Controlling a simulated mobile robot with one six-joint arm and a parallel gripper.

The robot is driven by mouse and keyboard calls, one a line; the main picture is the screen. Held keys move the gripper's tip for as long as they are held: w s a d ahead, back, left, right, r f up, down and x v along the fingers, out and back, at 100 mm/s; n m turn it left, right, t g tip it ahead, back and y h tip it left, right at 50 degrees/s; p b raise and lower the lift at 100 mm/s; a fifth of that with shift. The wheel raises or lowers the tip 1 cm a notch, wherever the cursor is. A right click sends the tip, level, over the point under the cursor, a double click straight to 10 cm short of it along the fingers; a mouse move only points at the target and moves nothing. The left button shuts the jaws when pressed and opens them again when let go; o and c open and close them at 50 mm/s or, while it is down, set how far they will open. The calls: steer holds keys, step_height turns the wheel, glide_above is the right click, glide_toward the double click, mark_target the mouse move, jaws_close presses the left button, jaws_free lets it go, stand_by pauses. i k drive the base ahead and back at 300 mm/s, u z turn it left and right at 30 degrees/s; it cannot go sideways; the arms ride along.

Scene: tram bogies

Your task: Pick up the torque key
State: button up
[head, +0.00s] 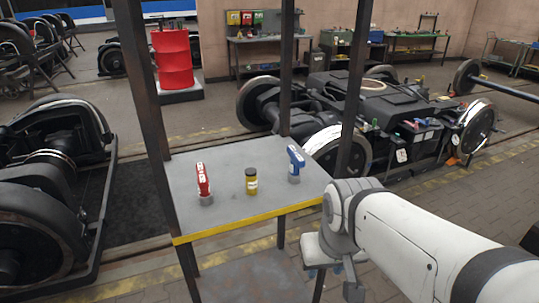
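A small grey table (225,205) with a yellow front edge stands in the middle, between dark upright posts. On it, from left to right, are a red item (202,179) on a grey round base, a yellow jar with a dark lid (251,181), and a blue item (296,160) with a grey lower part. I cannot tell from this view which of them is the torque key. My gripper (335,270) is low at the table's right front corner, below the tabletop and apart from the items. Its fingers are mostly hidden by my wrist.
Dark posts (143,75) rise at the table's corners, and a lower shelf (250,277) lies beneath. A bogie (375,105) stands behind right, wheelsets (40,190) at left. A red drum (172,60) and workbenches (265,50) are farther back. The tabletop's front is clear.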

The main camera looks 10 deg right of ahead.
mark_target(298, 162)
steer(key=z, duration=0.15)
steer(key=i, duration=0.95)
steer(key=u, duration=0.05)
